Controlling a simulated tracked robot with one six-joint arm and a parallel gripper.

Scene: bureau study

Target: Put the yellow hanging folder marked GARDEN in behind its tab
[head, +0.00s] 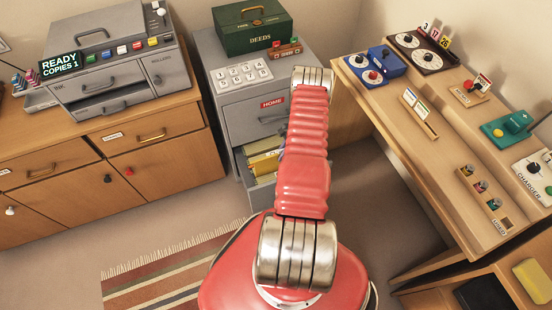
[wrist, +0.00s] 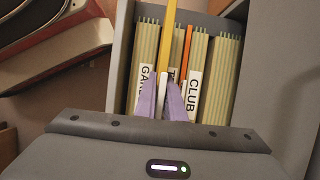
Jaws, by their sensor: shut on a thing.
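In the wrist view my gripper (wrist: 162,100) has its purple fingers shut on the yellow folder (wrist: 168,40), seen edge-on as a narrow upright strip. The folder is over the open drawer (wrist: 122,70), just right of a white tab reading "GA" (wrist: 146,76), the rest of which a finger covers. A second tab, starting with T (wrist: 171,74), is mostly hidden by the right finger. How deep the folder sits cannot be told. A CLUB tab (wrist: 195,88) stands further right. In the head view my arm hides most of the gripper and folder.
An orange folder (wrist: 188,50) stands among the striped files right of the yellow one. In the head view, the grey cabinet (head: 245,110) bears a green DEEDS box (head: 252,32). A desk (head: 430,150) stands to the right.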

